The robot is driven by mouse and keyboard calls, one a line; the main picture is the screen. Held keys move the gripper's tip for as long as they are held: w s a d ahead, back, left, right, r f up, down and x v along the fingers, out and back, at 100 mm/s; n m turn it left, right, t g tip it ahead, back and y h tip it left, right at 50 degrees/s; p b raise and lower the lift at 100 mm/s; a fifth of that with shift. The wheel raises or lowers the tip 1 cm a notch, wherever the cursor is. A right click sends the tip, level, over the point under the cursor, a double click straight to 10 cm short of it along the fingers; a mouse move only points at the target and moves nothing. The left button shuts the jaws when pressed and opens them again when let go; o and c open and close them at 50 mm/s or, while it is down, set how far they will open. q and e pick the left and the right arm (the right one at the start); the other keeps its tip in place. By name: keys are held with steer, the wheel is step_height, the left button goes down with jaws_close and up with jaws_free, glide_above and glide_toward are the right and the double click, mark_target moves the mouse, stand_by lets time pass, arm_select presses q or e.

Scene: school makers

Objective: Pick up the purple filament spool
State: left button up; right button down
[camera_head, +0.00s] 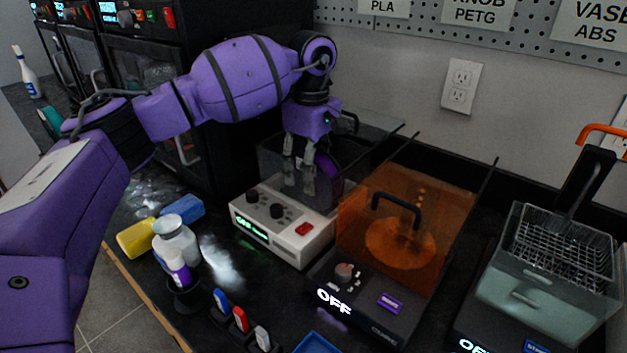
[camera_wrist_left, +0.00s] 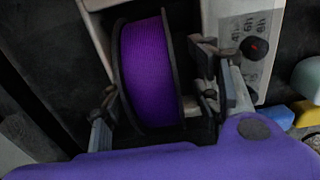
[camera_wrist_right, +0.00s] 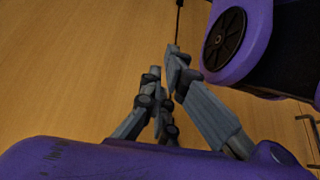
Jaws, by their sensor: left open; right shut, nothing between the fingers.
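The purple filament spool (camera_wrist_left: 148,68), with black flanges, sits in the open box of the white filament dryer (camera_head: 285,222). In the head view the spool (camera_head: 328,168) shows partly behind my left fingers. My left gripper (camera_head: 298,178) points down over the dryer and is open. In the left wrist view my left gripper (camera_wrist_left: 155,80) has one finger on each side of the spool; I cannot tell whether they touch it. My right gripper (camera_wrist_right: 163,72) is shut and empty, away from the spool, and is outside the head view.
An orange-covered machine (camera_head: 400,235) stands right of the dryer. A tank with a wire basket (camera_head: 560,245) is at far right. A pegboard wall is behind.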

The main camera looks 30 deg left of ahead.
arm_select(q)
steer(key=f, duration=0.4)
steer(key=shift+w, duration=0.2)
steer(key=shift+c, duration=0.5)
jaws_close()
